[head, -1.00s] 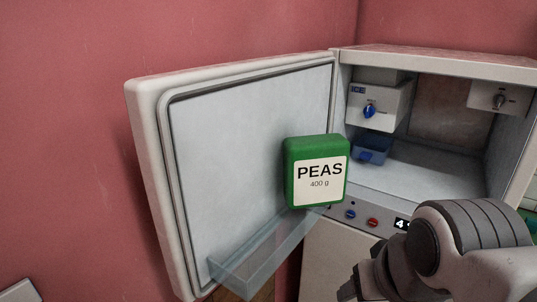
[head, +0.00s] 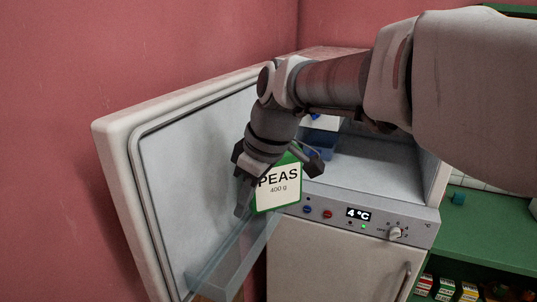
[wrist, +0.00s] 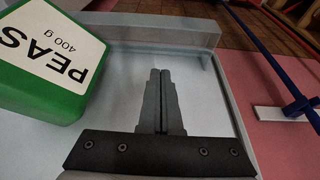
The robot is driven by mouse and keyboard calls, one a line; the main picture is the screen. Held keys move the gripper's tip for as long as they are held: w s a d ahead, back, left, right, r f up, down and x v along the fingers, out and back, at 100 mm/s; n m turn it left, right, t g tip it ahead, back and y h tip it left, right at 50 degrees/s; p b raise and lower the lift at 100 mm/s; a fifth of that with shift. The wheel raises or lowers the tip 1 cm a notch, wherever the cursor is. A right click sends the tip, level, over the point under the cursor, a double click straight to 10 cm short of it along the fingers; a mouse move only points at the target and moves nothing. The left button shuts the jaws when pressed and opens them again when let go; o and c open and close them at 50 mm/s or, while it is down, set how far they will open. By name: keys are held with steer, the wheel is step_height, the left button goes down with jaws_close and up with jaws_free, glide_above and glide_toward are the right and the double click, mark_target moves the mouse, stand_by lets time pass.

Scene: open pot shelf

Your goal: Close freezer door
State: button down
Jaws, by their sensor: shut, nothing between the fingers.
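The freezer door (head: 185,150) stands wide open to the left of the freezer compartment (head: 375,165), its pale inner face showing. A clear shelf (head: 225,275) runs along the door's lower inside. My gripper (head: 243,210) is over the inner side of the door, fingers pointing down, beside a green PEAS box (head: 283,192) that it partly covers. In the wrist view my gripper (wrist: 160,72) is shut and empty in front of the door panel (wrist: 110,110). The PEAS box (wrist: 50,60) is at left there, apart from the fingers. I cannot tell whether the gripper touches the door.
A control panel (head: 405,222) with a 4 °C display lies below the compartment opening. A blue container (head: 322,145) is inside, partly hidden by my arm. Green shelving (head: 485,225) with small boxes stands right. A pink wall (head: 60,80) is behind the door.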

glide_above(231, 257)
step_height(231, 257, down, 10)
steer(key=shift+r, duration=0.15)
steer(key=d, duration=0.1)
steer(key=s+d, duration=0.1)
steer(key=d, duration=0.1)
steer(key=shift+s+d+r, duration=0.15)
steer(key=shift+s+r, duration=0.05)
steer(key=shift+s+d, duration=0.1)
steer(key=shift+d, duration=0.15)
steer(key=shift+d, duration=0.1)
